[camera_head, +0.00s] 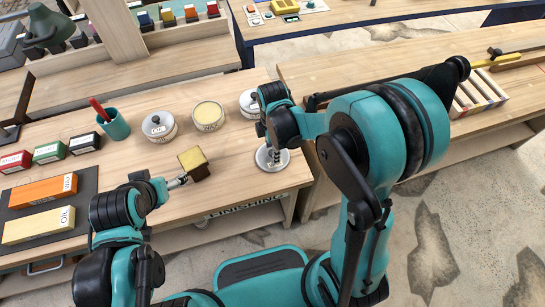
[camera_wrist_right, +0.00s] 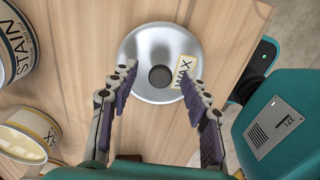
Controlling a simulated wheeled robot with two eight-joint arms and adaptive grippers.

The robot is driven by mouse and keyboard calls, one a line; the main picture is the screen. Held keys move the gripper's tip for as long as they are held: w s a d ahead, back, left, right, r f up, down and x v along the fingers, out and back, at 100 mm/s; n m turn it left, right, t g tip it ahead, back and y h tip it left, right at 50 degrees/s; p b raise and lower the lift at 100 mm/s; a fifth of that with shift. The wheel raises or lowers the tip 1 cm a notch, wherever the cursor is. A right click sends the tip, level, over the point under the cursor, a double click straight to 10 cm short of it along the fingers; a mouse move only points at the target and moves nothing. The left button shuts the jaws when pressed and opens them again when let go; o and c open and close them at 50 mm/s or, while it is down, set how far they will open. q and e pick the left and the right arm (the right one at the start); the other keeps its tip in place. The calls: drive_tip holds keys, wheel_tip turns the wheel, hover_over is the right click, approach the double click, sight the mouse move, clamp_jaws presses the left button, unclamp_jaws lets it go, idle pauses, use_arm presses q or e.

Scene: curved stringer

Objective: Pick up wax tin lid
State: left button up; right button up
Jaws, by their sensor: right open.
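The wax tin lid (camera_wrist_right: 144,82) is a round silver disc with a dark knob and a cream WAX label. It lies flat on the wooden bench, and in the head view the lid (camera_head: 262,160) is near the front right corner. My right gripper (camera_wrist_right: 158,76) is open above it, its fingers spread on either side of the knob and empty. The open wax tin (camera_head: 208,114) with yellow wax stands behind and to the left. My left gripper (camera_head: 178,182) is at a yellow-and-brown block (camera_head: 192,160); whether it grips the block is unclear.
A teal cup (camera_head: 114,125), small boxes (camera_head: 49,152) and sharpening stones (camera_head: 38,224) stand further left. The bench edge (camera_head: 291,190) is close to the lid.

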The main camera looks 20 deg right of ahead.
clamp_jaws()
drive_tip(key=shift+r, duration=0.1)
